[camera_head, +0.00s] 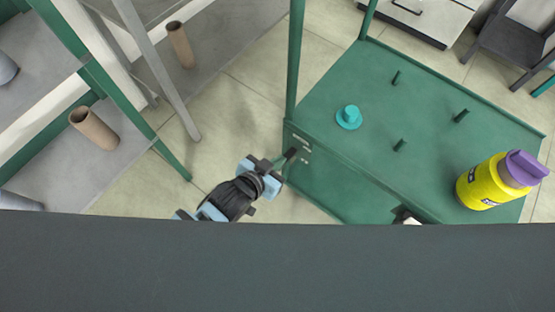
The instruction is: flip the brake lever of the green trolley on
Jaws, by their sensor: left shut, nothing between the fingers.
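The green trolley (370,155) stands right of centre, with a flat top and upright posts at its left side. Near its left front corner post is a small dark lever-like part (290,153), which I take for the brake lever; its position is too small to tell. My left gripper (281,164) is shut and empty, with its tips close to that dark part; I cannot tell whether they touch. A small dark and white piece (408,216) shows at the trolley's front edge, mostly hidden. My right gripper is not clearly in view.
On the trolley are a teal knobbed piece (348,117), several short green pegs (400,145) and a yellow bottle with purple cap (485,183). A dark surface (270,265) fills the bottom. Tiled floor lies between rack and trolley.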

